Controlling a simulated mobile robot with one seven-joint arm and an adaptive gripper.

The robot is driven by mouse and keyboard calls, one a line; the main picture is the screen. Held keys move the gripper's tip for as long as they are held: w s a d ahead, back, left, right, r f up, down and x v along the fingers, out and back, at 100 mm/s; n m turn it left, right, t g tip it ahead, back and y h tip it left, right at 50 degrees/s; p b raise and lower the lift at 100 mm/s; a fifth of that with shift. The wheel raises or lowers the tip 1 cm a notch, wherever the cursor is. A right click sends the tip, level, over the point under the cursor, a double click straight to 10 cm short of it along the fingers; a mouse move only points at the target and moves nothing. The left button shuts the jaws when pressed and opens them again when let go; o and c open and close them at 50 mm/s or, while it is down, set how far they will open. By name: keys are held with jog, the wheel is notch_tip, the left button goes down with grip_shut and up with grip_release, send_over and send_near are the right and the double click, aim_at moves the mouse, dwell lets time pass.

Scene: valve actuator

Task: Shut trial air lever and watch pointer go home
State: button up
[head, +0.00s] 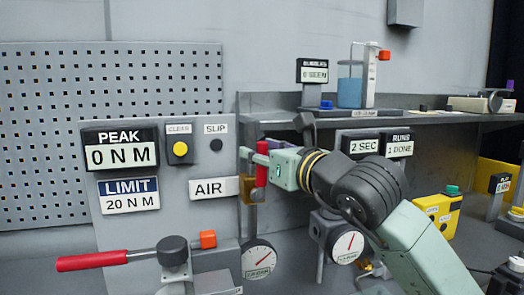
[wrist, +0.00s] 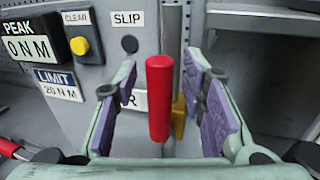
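The air lever's red upright handle (head: 261,172) stands just right of the AIR label (head: 214,188). In the wrist view the red handle (wrist: 160,97) is between the two purple-padded fingers of my gripper (wrist: 162,78). The fingers are open, with a gap visible on both sides of it. In the head view my gripper (head: 257,160) is at the handle and partly hides it. A round gauge (head: 259,259) below the lever and a second gauge (head: 348,245) to its right both show red pointers tilted up and right. Their scales are too small to read.
A torque panel with a PEAK display (head: 120,155) reading 0 N M is on the left. A long red-handled bar (head: 92,261) lies at lower left. A shelf (head: 430,117) runs above my arm. A yellow box (head: 437,212) stands to the right.

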grip_shut()
dwell(0.3)
dwell(0.5)
